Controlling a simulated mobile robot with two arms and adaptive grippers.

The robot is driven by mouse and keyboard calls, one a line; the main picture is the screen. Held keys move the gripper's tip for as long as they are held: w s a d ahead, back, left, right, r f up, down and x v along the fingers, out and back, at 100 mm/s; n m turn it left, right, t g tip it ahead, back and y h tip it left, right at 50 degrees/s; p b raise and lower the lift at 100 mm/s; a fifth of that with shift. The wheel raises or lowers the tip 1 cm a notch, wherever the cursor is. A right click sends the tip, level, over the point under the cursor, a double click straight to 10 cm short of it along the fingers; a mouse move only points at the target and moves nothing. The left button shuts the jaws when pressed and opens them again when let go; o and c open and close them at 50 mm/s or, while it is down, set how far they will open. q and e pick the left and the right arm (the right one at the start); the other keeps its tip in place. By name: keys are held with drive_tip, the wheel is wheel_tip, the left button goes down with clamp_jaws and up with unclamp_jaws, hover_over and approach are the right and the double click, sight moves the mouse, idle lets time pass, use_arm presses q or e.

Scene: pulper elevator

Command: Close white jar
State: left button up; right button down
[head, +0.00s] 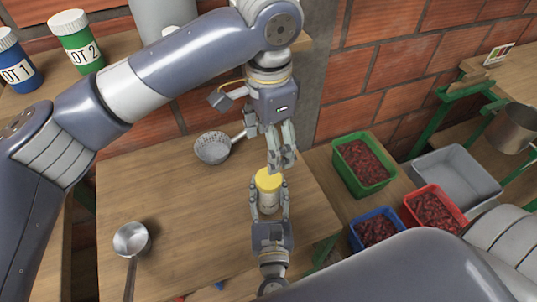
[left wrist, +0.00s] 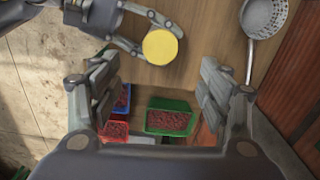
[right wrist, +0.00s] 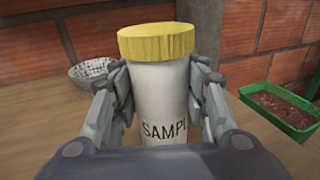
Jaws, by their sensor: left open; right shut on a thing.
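The white jar (right wrist: 160,100) stands upright with "SAMPL" readable on its label and a yellow lid (right wrist: 156,41) on top. I cannot tell whether the lid is tight. In the head view the jar (head: 268,201) is on the wooden table, partly hidden by fingers. My right gripper (head: 270,200) is shut on the jar's body from the near side, with one finger on each side. My left gripper (head: 281,160) is above and just behind the lid, with its fingers apart and empty. In the left wrist view the yellow lid (left wrist: 160,47) shows beyond the open fingers (left wrist: 160,95).
A sieve (head: 213,147) lies behind the jar to the left, and a metal scoop (head: 131,239) lies at front left. Green (head: 363,181), blue (head: 352,236) and red (head: 408,216) bins of red fruit stand right. A brick wall (head: 395,65) is behind.

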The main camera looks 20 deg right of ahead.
use_arm(q)
drive_tip(key=shift+r, duration=0.55)
use_arm(e)
drive_tip(key=c, duration=0.8)
unclamp_jaws()
drive_tip(key=shift+c, duration=0.2)
drive_tip(key=v, duration=1.2)
use_arm(q)
drive_tip(key=shift+f, duration=0.1)
use_arm(e)
drive_tip(key=shift+f, duration=0.1)
